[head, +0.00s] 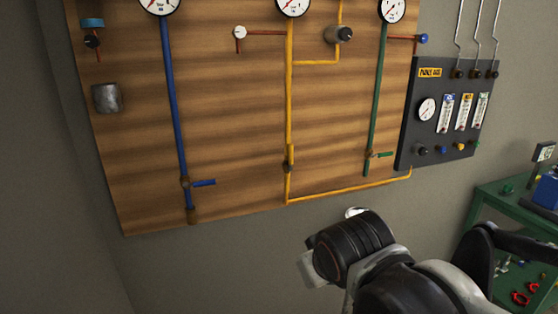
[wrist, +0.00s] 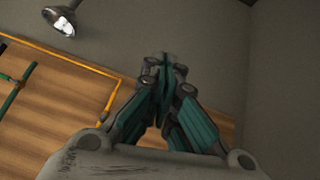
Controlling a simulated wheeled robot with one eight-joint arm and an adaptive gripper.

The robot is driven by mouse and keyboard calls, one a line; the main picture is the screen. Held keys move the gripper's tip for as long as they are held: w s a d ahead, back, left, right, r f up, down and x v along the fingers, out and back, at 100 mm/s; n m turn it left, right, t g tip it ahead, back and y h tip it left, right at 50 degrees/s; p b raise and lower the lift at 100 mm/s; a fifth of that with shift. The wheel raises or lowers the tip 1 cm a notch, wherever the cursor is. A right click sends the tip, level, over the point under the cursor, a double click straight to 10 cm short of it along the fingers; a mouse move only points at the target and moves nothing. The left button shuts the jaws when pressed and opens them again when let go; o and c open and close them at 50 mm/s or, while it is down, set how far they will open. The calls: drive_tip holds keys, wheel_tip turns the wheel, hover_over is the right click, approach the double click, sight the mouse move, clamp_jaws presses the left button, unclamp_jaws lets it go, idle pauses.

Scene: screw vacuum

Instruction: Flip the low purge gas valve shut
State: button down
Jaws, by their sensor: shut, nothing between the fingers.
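The low purge gas valve (head: 290,156) sits near the bottom of the yellow pipe on the wooden board in the head view. Its small handle seems to lie along the upright pipe, though it is too small to be sure. In the head view my wrist is below the board, right of the valve, and the fingers are hidden.
A blue valve handle (head: 203,182) and a green valve handle (head: 383,154) flank the yellow pipe. A dark purge gas panel (head: 409,137) hangs at right. A shiny lamp-like fitting (wrist: 60,22) shows upper left in the wrist view. A green cart (head: 484,208) stands lower right.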

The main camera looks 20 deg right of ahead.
drive_tip(key=w+d+r+n+t+h+b, duration=0.1)
drive_tip(key=w+d+r+n+t+h, duration=0.15)
drive_tip(key=w, duration=0.75)
drive_tip(key=w+d+r+n+t+h+b, duration=0.1)
drive_tip(key=w+d+r+n+h+b, duration=0.2)
drive_tip(key=w, duration=0.7)
drive_tip(key=w+a+r+n+t+h, duration=0.1)
drive_tip(key=w+a+n+t+h, duration=0.2)
drive_tip(key=w+a, duration=0.5)
drive_tip(key=shift+w+r+n+t+b, duration=0.2)
drive_tip(key=shift+w+n+t+b, duration=0.15)
drive_tip(key=shift+w+n+t, duration=0.35)
drive_tip(key=shift+w+d, duration=0.1)
drive_tip(key=shift+w, duration=0.1)
